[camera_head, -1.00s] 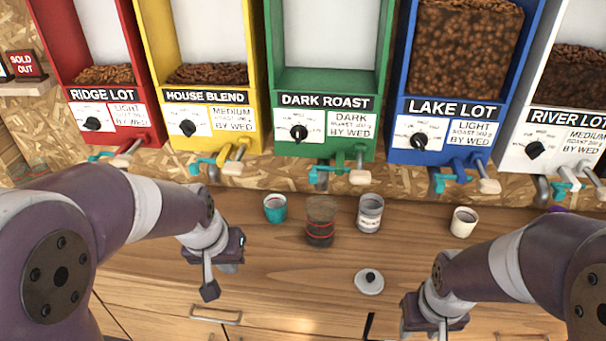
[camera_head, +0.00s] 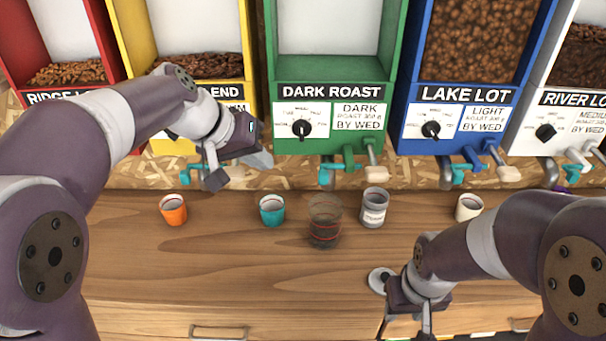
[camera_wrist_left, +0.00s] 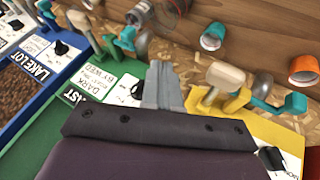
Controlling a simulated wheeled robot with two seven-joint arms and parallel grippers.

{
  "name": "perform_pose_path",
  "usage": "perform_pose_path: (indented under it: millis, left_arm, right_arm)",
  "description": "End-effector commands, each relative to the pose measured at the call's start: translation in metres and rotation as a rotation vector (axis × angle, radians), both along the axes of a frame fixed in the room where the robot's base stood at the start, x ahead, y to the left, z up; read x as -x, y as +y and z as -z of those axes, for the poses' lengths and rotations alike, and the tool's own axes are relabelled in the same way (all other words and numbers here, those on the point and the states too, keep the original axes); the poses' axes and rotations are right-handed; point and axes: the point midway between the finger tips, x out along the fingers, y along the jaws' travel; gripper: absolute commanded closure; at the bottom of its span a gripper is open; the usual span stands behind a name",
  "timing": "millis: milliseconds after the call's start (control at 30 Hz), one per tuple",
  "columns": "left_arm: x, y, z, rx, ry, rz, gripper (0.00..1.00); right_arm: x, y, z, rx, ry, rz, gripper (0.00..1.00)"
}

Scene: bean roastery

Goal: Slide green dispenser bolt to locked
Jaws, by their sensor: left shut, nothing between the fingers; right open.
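The green dispenser (camera_head: 331,92), labelled DARK ROAST, stands in the middle of the row. Below its front is a green outlet fitting (camera_head: 348,157) with a teal part (camera_head: 326,175) at the left and a cream-tipped lever (camera_head: 375,173) at the right. I cannot tell which position its bolt is in. My left gripper (camera_head: 264,161) is shut and empty, left of this fitting and apart from it, in front of the yellow dispenser's lower right edge. In the left wrist view its grey fingers (camera_wrist_left: 163,84) point between the green and yellow fittings. My right gripper (camera_head: 426,318) is open, low at the right.
The yellow dispenser's fitting (camera_wrist_left: 226,92) is close beside my left fingers. An orange cup (camera_head: 173,210), a teal cup (camera_head: 271,211), a dark glass jar (camera_head: 325,222), a grey tin (camera_head: 374,207) and a cream cup (camera_head: 468,207) stand on the counter (camera_head: 220,270). The blue dispenser (camera_head: 458,93) is right.

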Motion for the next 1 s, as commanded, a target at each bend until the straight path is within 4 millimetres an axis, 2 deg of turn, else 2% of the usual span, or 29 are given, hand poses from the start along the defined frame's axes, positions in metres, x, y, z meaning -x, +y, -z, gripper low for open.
perform_pose_path:
  millis: [367, 400, 600, 1000]
  left_arm:
    - [-0.029, -0.039, 0.064, -0.001, 0.006, 0.001, 1.00]
    - [-0.029, -0.048, 0.058, -0.001, 0.003, 0.005, 1.00]
    - [-0.029, -0.071, 0.060, -0.001, 0.002, 0.002, 1.00]
    - [-0.029, -0.077, 0.063, 0.000, 0.002, 0.000, 1.00]
  right_arm:
    - [0.000, 0.000, -0.011, 0.000, 0.000, 0.000, 0.57]
    - [0.000, 0.000, -0.019, 0.000, 0.000, 0.000, 0.57]
    - [0.000, 0.000, -0.028, 0.000, 0.000, 0.000, 0.57]
    - [0.000, 0.000, -0.028, 0.000, 0.000, 0.000, 0.57]
